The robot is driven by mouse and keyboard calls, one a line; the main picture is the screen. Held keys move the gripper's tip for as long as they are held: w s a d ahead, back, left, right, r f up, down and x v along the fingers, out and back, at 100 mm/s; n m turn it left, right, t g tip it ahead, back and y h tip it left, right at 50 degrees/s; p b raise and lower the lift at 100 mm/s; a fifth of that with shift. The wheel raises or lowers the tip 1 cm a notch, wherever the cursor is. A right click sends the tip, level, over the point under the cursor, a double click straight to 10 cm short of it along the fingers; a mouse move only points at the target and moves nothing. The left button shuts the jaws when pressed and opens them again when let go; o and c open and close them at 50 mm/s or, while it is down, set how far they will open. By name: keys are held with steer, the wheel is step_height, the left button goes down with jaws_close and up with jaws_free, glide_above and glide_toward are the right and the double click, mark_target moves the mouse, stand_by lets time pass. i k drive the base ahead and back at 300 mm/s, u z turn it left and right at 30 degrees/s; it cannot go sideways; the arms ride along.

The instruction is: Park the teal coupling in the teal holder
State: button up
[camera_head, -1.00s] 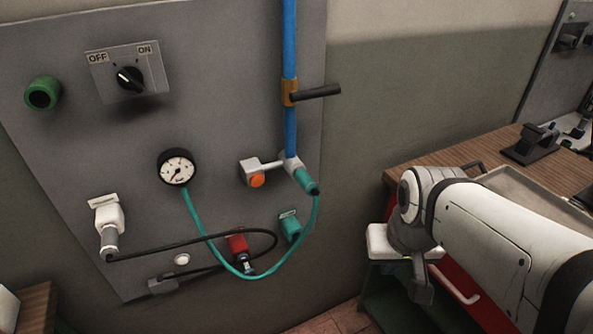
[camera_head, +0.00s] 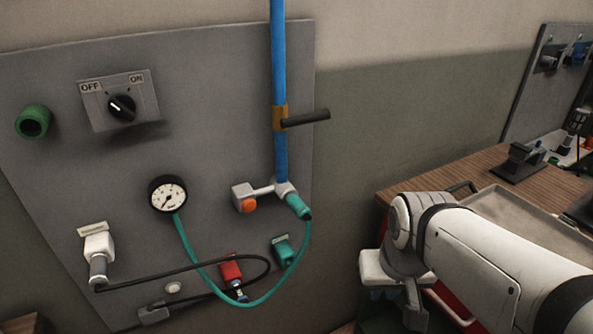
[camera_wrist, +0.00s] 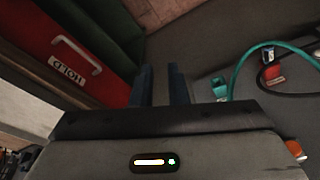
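The teal coupling (camera_head: 298,207) is at the end of a teal hose, attached to the white fitting below the blue pipe. The teal holder (camera_head: 284,250) is on the grey panel below the coupling, with no coupling visible in it; it also shows in the wrist view (camera_wrist: 220,88). My gripper (camera_wrist: 161,84) shows two dark blue fingers apart with nothing between them. It is away from the panel, to the right of the holder and coupling in the head view, where its fingertips are not clear. The coupling is not clearly visible in the wrist view.
A pressure gauge (camera_head: 168,195), an OFF/ON switch (camera_head: 122,106), an orange button (camera_head: 248,205) and a red holder (camera_head: 230,268) are on the panel. The black-handled valve (camera_head: 305,119) sticks out from the blue pipe. A wooden bench (camera_head: 440,170) with a tray stands right.

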mark_target(299, 209)
steer(key=u, duration=0.4)
steer(key=k, duration=1.3)
steer(key=u, duration=0.75)
steer(key=i, duration=0.65)
steer(key=z, duration=0.2)
steer(key=k, duration=0.8)
steer(key=z, duration=0.15)
steer(key=i, duration=0.9)
steer(key=u, duration=0.05)
